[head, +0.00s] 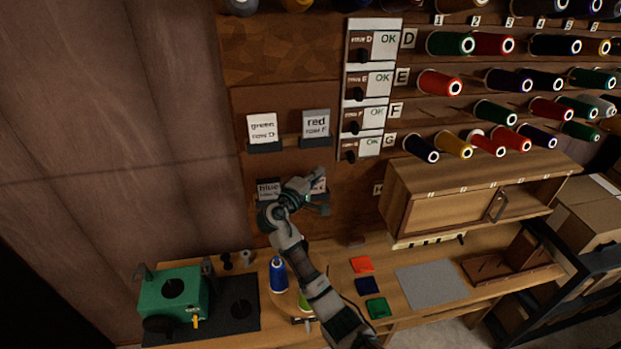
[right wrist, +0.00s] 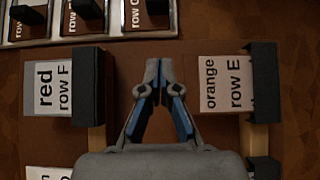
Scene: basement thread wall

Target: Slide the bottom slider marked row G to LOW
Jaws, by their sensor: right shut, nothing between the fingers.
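The bottom slider (head: 362,148), marked row G, is the lowest of the stacked sliders on the white panel on the wall. Its black knob (head: 349,155) is at the left end, and its right end reads OK. In the right wrist view the panel is turned sideways, and the rightmost slider (right wrist: 140,22) shows only partly at the top edge. My right gripper (head: 318,177) is below the panel, apart from it, in front of the lower card holders. Its fingertips (right wrist: 158,68) are together with nothing between them. My left gripper is not in view.
A red row F card (right wrist: 50,88) and an orange row E card (right wrist: 222,83) sit in black holders on either side of my right gripper. Thread spools (head: 453,144) stick out right of the panel. A wooden cabinet (head: 440,195) stands below them. A workbench (head: 400,250) runs beneath.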

